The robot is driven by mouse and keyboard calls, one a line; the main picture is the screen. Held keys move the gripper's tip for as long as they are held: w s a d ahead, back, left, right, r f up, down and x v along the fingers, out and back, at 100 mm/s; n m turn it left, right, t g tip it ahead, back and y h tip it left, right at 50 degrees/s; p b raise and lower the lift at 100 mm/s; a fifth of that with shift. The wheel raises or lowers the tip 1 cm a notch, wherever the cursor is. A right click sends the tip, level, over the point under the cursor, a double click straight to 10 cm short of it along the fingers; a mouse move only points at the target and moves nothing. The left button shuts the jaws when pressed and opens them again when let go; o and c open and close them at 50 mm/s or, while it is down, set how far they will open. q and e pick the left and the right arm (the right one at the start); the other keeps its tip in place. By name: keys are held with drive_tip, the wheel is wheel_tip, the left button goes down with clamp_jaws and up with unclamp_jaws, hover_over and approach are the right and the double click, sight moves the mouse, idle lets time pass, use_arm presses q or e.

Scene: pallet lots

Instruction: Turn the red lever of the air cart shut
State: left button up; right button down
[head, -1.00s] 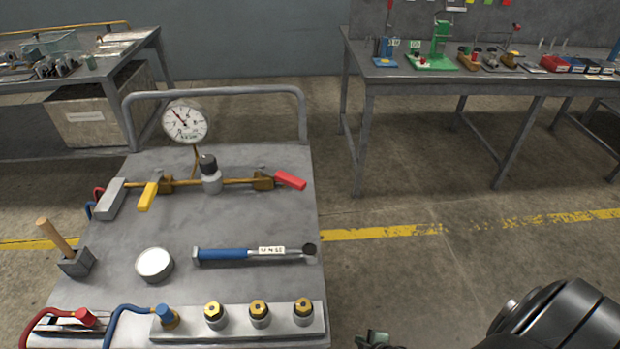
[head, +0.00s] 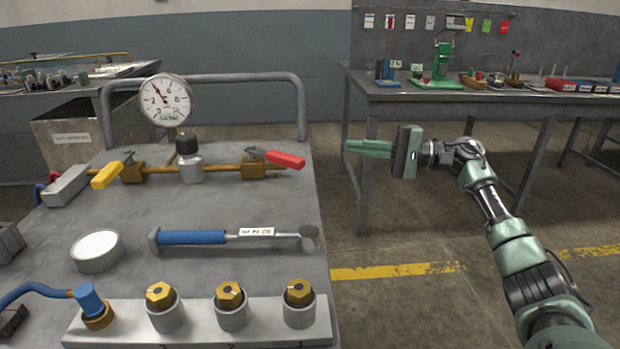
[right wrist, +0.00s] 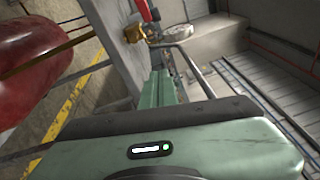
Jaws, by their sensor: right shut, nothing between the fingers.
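The red lever (head: 286,160) is on a brass valve (head: 252,165) at the right end of the pipe on the air cart (head: 230,215). It points right, roughly in line with the pipe. The lever also shows at the top of the right wrist view (right wrist: 144,10). My right gripper (head: 347,148) is shut and empty. It is held level just right of the cart, its fingertips pointing left toward the lever, with a gap between. The fingers also show in the right wrist view (right wrist: 160,80). My left gripper is not in view.
A yellow lever (head: 107,175), a grey knob bottle (head: 189,165) and a pressure gauge (head: 166,100) share the pipe. A rail (head: 240,78) rises behind. A blue-handled tool (head: 195,237) and several brass fittings (head: 231,296) lie nearer. A workbench (head: 450,95) stands behind my right arm.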

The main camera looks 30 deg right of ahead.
sight(274, 159)
drive_tip(key=w+a+n, duration=0.1)
drive_tip(key=a, duration=0.5)
drive_tip(key=w+a+n+g, duration=0.1)
drive_tip(key=a, duration=0.3)
drive_tip(key=shift+w+r+n+b, duration=0.3)
drive_tip(key=shift+w+b, duration=0.05)
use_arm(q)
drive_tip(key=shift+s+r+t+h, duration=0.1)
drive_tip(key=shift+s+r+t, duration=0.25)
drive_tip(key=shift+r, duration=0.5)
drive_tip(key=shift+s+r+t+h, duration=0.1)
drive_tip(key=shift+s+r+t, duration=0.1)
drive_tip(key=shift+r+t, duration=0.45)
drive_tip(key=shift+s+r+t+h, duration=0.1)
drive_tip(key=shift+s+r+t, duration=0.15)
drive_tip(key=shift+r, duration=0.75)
use_arm(e)
drive_tip(key=shift+s+a+r, duration=0.1)
drive_tip(key=shift+s+a, duration=0.4)
drive_tip(key=shift+a, duration=0.1)
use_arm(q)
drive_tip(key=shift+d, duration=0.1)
use_arm(e)
drive_tip(key=shift+a, duration=0.1)
